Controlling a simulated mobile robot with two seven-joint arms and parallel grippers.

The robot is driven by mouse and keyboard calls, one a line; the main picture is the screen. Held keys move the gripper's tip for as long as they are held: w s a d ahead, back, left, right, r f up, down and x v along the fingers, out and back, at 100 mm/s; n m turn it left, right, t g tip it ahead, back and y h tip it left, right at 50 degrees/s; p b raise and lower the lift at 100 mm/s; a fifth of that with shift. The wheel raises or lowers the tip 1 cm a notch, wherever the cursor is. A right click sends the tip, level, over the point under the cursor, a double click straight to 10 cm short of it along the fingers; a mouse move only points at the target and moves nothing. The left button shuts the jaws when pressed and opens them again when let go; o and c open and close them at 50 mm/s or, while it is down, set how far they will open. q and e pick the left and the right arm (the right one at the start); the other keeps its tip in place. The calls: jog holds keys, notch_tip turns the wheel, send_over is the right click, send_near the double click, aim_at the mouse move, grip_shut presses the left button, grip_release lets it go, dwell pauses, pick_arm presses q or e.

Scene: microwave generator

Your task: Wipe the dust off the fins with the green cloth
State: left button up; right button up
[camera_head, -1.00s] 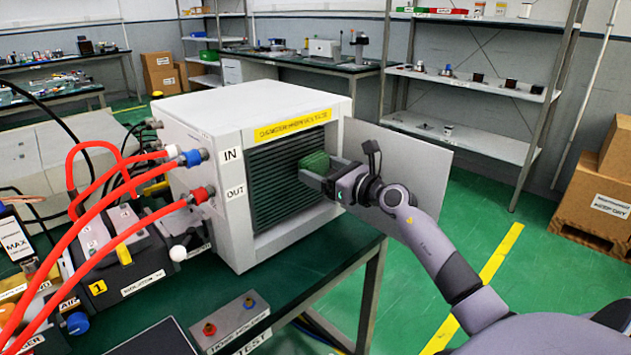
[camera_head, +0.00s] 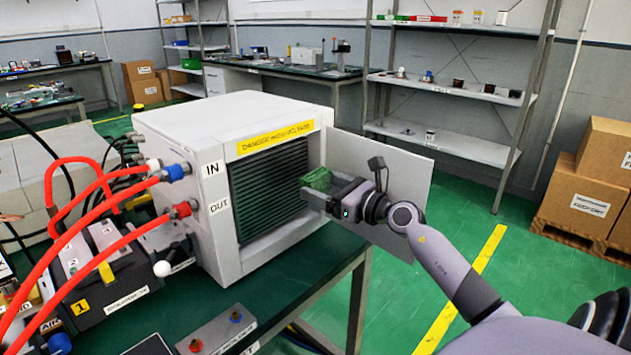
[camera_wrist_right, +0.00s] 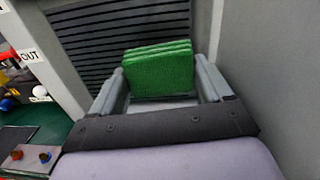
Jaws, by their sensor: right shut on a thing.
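The dark fins (camera_head: 268,190) are horizontal slats in the front opening of the white cabinet (camera_head: 190,125). They also show in the right wrist view (camera_wrist_right: 95,45), behind the cloth. My right gripper (camera_head: 314,193) is shut on the folded green cloth (camera_head: 317,179), which also shows between its fingers in the right wrist view (camera_wrist_right: 158,70). The cloth is near the right edge of the fins, in front of the opening. I cannot tell whether it touches the fins. I cannot make out dust on them. My left gripper is not in view.
An open grey door panel (camera_head: 385,190) stands just behind my right gripper. Red hoses (camera_head: 85,205) run to the IN and OUT fittings on the cabinet's left. A grey box with knobs (camera_head: 215,332) sits on the green bench top.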

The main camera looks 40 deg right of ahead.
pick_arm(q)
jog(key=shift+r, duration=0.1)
pick_arm(e)
jog(key=shift+s, duration=0.45)
jog(key=shift+s+d, duration=0.15)
jog(key=shift+s, duration=1.35)
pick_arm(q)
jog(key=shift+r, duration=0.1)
